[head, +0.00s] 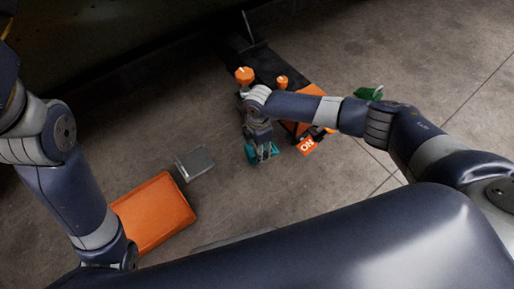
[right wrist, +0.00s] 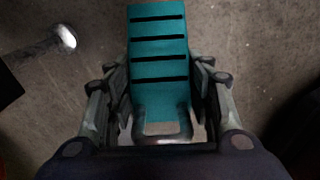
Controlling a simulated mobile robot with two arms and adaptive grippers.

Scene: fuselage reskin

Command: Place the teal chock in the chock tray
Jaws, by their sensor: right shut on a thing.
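The teal chock (right wrist: 158,62) has dark slots across its face and sits between the fingers of my right gripper (right wrist: 160,90), which is shut on it. In the head view the chock (head: 262,152) shows below my right gripper (head: 258,140), over the floor near the middle. Its height above the floor is hard to tell. An orange tray (head: 155,212), likely the chock tray, lies on the floor at lower left, apart from the chock. My left arm comes in from the left, and its gripper is not visible.
A grey metal box (head: 195,163) stands on the floor between the tray and the chock. Orange knobs (head: 244,75), a dark stand and an orange "NO" tag (head: 307,145) are close to my right arm. A green object (head: 369,93) lies further right.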

